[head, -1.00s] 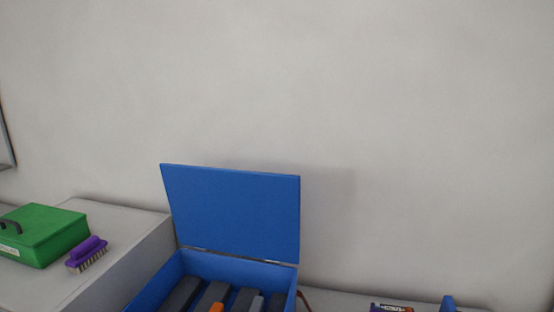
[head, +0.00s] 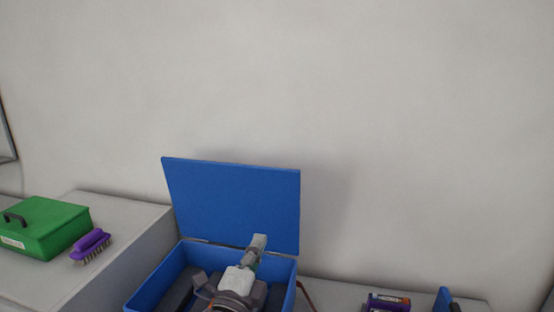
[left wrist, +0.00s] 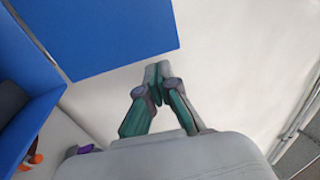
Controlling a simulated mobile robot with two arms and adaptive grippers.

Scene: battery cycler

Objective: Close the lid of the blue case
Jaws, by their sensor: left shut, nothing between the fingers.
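The blue case (head: 150,290) stands open with dark items inside. Its blue lid (head: 225,200) stands upright at the back hinge, and it also shows in the left wrist view (left wrist: 110,30). My left gripper (head: 259,241) overlaps the case's opening and the lower right of the lid in the head view. It is shut and empty, and it hides part of the contents. In the left wrist view its fingertips (left wrist: 156,72) are close to the lid's edge; I cannot tell if they touch it. My right gripper is not in view.
A green box (head: 45,230) and a purple brush (head: 90,242) sit on the grey surface to the left. A purple pack (head: 388,301) and a blue item (head: 442,300) lie at the right. A plain wall (head: 420,150) rises close behind the case.

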